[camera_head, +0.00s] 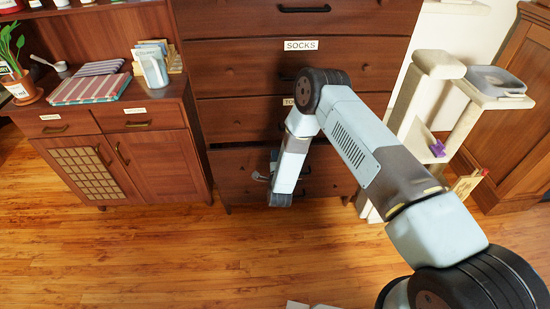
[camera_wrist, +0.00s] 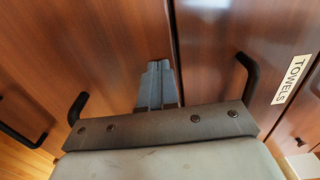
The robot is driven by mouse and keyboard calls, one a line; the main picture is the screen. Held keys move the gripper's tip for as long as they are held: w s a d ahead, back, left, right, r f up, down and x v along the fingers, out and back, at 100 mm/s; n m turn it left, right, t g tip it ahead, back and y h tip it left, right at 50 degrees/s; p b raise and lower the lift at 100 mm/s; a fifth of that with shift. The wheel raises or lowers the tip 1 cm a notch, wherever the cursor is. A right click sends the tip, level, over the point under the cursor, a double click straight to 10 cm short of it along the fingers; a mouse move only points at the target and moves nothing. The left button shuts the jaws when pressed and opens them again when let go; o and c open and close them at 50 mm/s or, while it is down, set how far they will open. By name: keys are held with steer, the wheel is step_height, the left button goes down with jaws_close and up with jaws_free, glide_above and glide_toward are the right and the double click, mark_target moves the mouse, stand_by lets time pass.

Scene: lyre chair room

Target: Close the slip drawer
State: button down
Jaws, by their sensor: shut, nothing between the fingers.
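The tall dark wood dresser (camera_head: 235,120) has a SOCKS drawer (camera_head: 235,67) above a TOWELS drawer (camera_head: 235,115), whose label is partly hidden by my arm. The lowest drawer (camera_head: 232,170) is below them, and no label of it shows; I read no "slip" label anywhere. My gripper (camera_head: 268,170) is in front of this lowest drawer, fingers shut and empty. In the wrist view my gripper (camera_wrist: 157,82) points at a drawer front (camera_wrist: 90,45) beside the TOWELS drawer (camera_wrist: 225,40), across a dark seam. A black handle (camera_wrist: 78,107) is partly hidden by my gripper's body. I cannot tell whether the fingertips touch wood.
A low cabinet (camera_head: 160,165) with two small drawers stands at left, bearing a plant (camera_head: 14,70), folded striped cloths (camera_head: 90,88) and a pitcher (camera_head: 153,68). A cream cat tree (camera_head: 415,95) stands close right of the dresser. The wood floor (camera_head: 160,245) in front is mostly clear.

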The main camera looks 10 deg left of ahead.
steer(key=x, duration=0.5)
steer(key=shift+r, duration=0.25)
glide_toward(274, 147)
steer(key=s, duration=0.1)
steer(key=s+f, duration=0.1)
steer(key=s+d+f, duration=0.1)
steer(key=shift+s, duration=0.25)
